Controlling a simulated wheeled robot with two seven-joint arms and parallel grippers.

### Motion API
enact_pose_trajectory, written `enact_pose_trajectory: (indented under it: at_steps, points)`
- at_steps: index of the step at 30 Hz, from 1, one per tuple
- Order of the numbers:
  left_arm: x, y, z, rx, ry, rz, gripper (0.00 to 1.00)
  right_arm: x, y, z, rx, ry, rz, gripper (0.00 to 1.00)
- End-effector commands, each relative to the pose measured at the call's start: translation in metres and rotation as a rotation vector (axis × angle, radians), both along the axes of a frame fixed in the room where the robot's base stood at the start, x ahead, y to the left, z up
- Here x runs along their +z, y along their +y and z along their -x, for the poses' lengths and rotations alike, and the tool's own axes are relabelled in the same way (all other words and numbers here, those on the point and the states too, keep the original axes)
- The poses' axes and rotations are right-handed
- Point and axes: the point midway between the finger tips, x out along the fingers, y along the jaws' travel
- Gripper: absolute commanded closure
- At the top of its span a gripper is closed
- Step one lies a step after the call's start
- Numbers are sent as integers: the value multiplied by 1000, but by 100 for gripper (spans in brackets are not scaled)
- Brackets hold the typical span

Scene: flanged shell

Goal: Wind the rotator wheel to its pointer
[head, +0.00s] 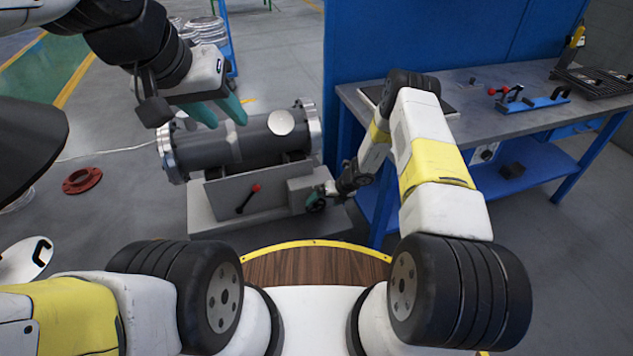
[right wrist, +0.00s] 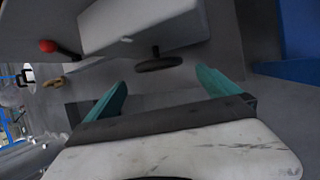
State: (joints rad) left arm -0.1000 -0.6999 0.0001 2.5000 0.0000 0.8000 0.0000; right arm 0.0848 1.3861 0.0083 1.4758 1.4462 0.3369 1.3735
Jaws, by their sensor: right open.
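The dark rotator wheel (right wrist: 158,63) sits on a short shaft from the grey gearbox (right wrist: 145,22) in the right wrist view. My right gripper (right wrist: 160,92) is open, its teal fingers spread to either side below the wheel, apart from it. In the head view the right gripper (head: 318,196) is beside the gearbox (head: 302,188) and partly hides the wheel. I cannot make out the pointer. My left gripper (head: 218,112) is open and empty above the left part of the grey flanged shell (head: 245,143).
The shell lies on a grey rotator base (head: 215,205) with a red-knobbed lever (head: 249,198). A workbench (head: 465,125) with clamps stands to the right. A red flange (head: 82,180) lies on the floor at left. A round wooden top (head: 320,266) is in front of me.

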Motion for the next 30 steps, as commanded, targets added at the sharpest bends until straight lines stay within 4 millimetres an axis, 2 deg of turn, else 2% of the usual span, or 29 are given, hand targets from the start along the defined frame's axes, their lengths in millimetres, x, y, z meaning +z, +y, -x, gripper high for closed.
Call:
enact_pose_trajectory:
  at_steps: [4,15,20,28,30]
  points:
    - [0,0,0,0,0,0,64,-8,7,-4,-30,12,-15,0]
    - [0,0,0,0,0,0,64,-56,32,-18,-26,10,-10,0]
    - [0,0,0,0,0,0,64,-64,36,-21,-27,10,-11,0]
    - [0,0,0,0,0,0,64,-65,37,-21,-28,10,-11,0]
    - [0,0,0,0,0,0,64,-65,37,-21,-27,10,-11,14]
